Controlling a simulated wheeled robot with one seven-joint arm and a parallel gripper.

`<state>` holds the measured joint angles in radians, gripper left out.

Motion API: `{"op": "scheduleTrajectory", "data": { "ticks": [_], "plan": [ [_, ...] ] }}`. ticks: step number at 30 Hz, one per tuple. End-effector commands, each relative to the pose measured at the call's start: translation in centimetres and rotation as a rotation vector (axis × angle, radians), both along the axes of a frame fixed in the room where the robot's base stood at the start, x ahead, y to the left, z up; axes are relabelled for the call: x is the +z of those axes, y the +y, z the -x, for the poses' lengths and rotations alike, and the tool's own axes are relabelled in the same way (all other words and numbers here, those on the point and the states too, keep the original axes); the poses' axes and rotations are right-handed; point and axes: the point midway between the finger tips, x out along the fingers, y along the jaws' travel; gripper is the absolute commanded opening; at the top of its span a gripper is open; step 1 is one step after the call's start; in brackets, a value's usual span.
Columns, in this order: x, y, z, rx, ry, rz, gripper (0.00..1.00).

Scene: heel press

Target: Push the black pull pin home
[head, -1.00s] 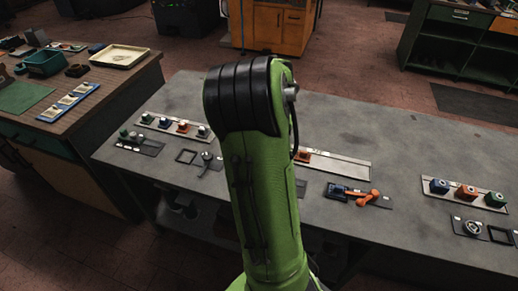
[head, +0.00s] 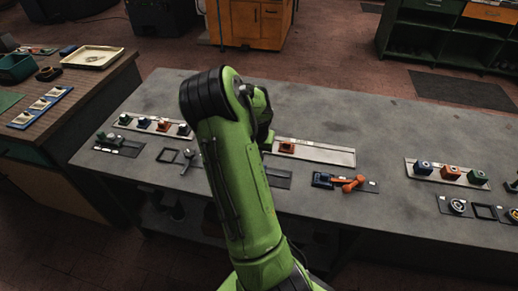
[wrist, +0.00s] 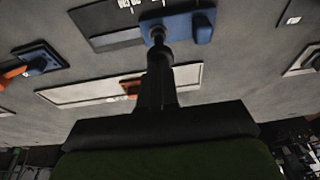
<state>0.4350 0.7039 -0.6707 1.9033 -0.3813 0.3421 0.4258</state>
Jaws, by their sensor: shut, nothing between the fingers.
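In the wrist view a blue block (wrist: 180,28) sits on a dark plate (wrist: 103,20), with a rounded blue part on one side. A dark round knob (wrist: 157,34), which looks like the black pull pin, shows over the block. My gripper (wrist: 158,52) is shut and empty, its tips at or just in front of the knob; I cannot tell whether they touch. How far the pin stands out is unclear. In the head view my green arm hides the block and the gripper; only part of the dark plate (head: 278,178) shows.
A pale rail (head: 325,154) with an orange block (head: 287,147) lies behind. A blue fixture (head: 322,180) with an orange handle (head: 352,184) stands to the right. Coloured blocks sit on rails at both sides of the grey bench (head: 380,130). Bare bench lies beyond the rails.

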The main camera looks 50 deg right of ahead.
Motion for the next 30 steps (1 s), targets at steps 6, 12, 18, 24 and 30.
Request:
{"op": "scheduleTrajectory", "data": {
  "ticks": [6, 12, 18, 24, 30],
  "plan": [
    [-1.2, 0.0, 0.0, -0.001, 0.000, -0.001, 0.00],
    [-3.4, 0.0, 0.0, 0.000, 0.002, -0.001, 0.00],
    [-3.3, 0.2, 0.1, 0.000, 0.006, -0.006, 0.00],
    [-2.4, 0.3, 0.0, 0.001, 0.006, -0.007, 0.00],
    [3.1, 0.4, -0.5, 0.006, -0.010, 0.007, 0.00]
  ]
}}
